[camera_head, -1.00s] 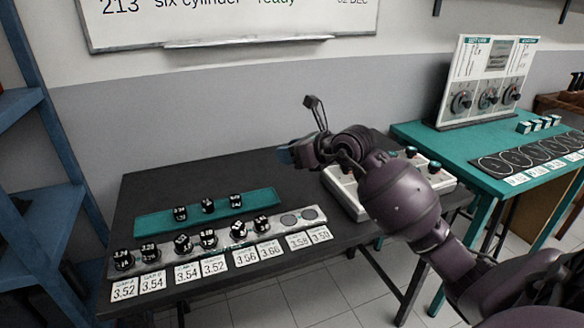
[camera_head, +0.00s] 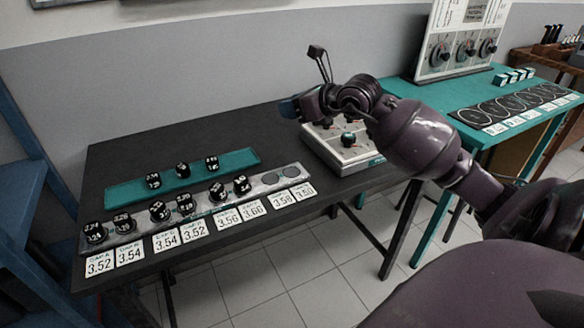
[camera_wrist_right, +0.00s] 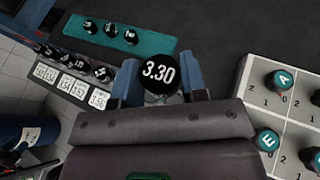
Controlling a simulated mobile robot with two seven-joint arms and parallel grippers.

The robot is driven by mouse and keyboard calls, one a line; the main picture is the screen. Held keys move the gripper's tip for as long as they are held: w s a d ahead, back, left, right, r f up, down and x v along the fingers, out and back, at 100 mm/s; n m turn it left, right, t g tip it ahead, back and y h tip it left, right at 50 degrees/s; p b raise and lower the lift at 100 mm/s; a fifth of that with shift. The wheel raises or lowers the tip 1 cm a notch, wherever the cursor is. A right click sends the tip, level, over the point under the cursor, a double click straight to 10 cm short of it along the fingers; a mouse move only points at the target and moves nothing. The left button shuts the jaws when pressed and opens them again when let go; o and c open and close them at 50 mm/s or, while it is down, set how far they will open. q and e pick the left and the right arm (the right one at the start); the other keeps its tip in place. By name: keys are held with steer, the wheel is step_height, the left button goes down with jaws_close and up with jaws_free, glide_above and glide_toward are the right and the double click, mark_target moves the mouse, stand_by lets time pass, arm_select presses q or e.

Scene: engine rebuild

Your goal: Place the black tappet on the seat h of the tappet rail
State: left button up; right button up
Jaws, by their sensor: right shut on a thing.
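My right gripper (camera_head: 288,108) is above the back part of the dark table, beyond the rail. In the wrist view, its blue fingers (camera_wrist_right: 160,88) are shut on a black tappet (camera_wrist_right: 160,73) marked 3.30. In the head view that tappet cannot be made out. The silver tappet rail (camera_head: 256,184) runs along the table's front. Several black tappets stand on it, from its left end to past the middle. The two round seats at its right end, the inner one (camera_head: 271,178) and the end one (camera_head: 292,171), are empty. My left gripper is not in view.
A teal tray (camera_head: 232,162) behind the rail holds three black tappets. White number cards (camera_head: 228,218) line the rail's front. A grey box with knobs (camera_head: 350,157) stands to the right of the rail. A teal table (camera_head: 545,120) is further right. Bare table top lies behind the tray.

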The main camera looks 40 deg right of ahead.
steer(key=b, duration=0.2)
glide_above(294, 173)
step_height(294, 173, down, 11)
steer(key=shift+a+r, duration=0.1)
steer(key=shift+r, duration=0.1)
steer(key=shift+f, duration=0.4)
step_height(294, 173, down, 5)
steer(key=shift+f+b, duration=0.2)
steer(key=shift+b, duration=0.2)
steer(key=shift+f, duration=0.15)
steer(key=o, duration=0.9)
